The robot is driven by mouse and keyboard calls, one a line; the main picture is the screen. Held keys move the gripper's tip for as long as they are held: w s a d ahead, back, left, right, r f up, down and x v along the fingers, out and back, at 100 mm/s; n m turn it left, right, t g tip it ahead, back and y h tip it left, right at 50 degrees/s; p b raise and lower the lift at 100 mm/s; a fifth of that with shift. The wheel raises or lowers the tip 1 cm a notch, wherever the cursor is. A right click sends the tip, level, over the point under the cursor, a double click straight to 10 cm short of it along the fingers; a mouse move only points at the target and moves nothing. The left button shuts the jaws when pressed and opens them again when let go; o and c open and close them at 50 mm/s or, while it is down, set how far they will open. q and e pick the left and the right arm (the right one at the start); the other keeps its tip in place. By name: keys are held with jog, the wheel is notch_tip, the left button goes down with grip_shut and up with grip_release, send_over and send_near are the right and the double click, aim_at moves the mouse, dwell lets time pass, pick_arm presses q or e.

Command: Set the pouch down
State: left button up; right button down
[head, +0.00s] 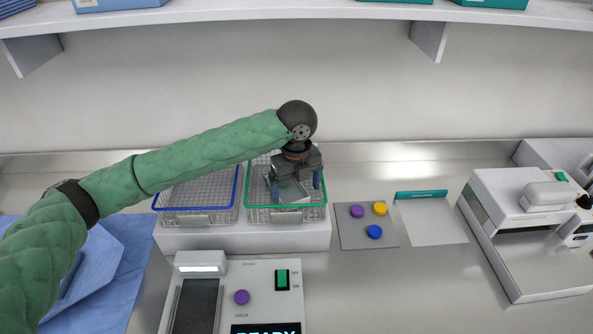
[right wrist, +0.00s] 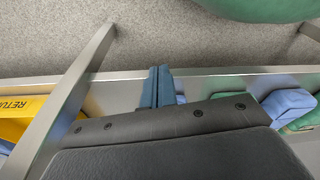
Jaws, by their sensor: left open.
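The pouch (head: 291,191) is a flat pale piece inside the green-rimmed wire basket (head: 286,214). My left gripper (head: 296,192) reaches down into this basket with its blue fingers apart, one on each side of the pouch. It is open; I cannot tell whether a finger still touches the pouch. The gripper hides part of the pouch and of the basket's back. My right gripper (right wrist: 156,88) shows only in the right wrist view, with its two blue fingers together and nothing visible between them.
A blue-rimmed wire basket (head: 199,216) stands beside the green one on a white stand (head: 240,239). In front is a sealer-like machine (head: 258,290). A grey mat (head: 352,233) with coloured discs lies right, then a white machine (head: 525,240). A shelf (head: 300,13) hangs above.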

pick_arm(q)
notch_tip(320, 180, up, 8)
jog(key=b, duration=0.2)
jog(key=shift+f, duration=0.2)
pick_arm(e)
notch_tip(320, 180, up, 6)
jog(key=w+a, duration=0.2)
pick_arm(q)
jog(key=shift+s+f, duration=0.1)
pick_arm(e)
jog(key=shift+f, duration=0.1)
